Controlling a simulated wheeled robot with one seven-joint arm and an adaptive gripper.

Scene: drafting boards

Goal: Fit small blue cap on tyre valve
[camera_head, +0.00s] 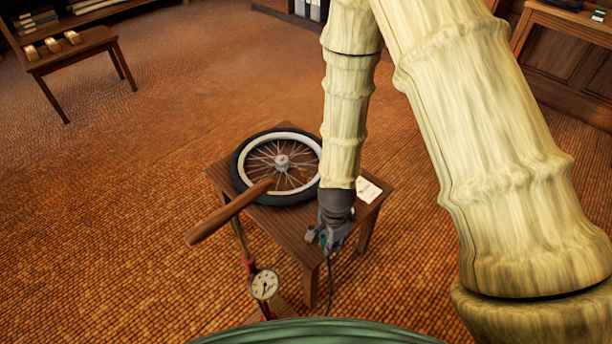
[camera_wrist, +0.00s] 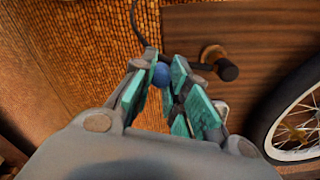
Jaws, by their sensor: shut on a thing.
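My gripper (camera_head: 327,238) is at the front right edge of the small wooden table, right of and nearer than the wheel. In the wrist view its teal-padded fingers (camera_wrist: 163,80) are shut on the small round blue cap (camera_wrist: 161,74), which shows between the fingertips. The wheel (camera_head: 282,162) lies flat on the table, with a black tyre and pale rim; part of its tyre (camera_wrist: 265,118) shows at the right of the wrist view. I cannot make out the tyre valve in either view.
The table (camera_head: 288,228) also bears a white card (camera_head: 368,190). A pump with a wooden handle (camera_head: 228,212) and round gauge (camera_head: 264,284) stands in front. A dark hose hangs by my gripper. A dark-ended knob-like thing (camera_wrist: 220,63) is beyond my fingertips. Open floor lies left.

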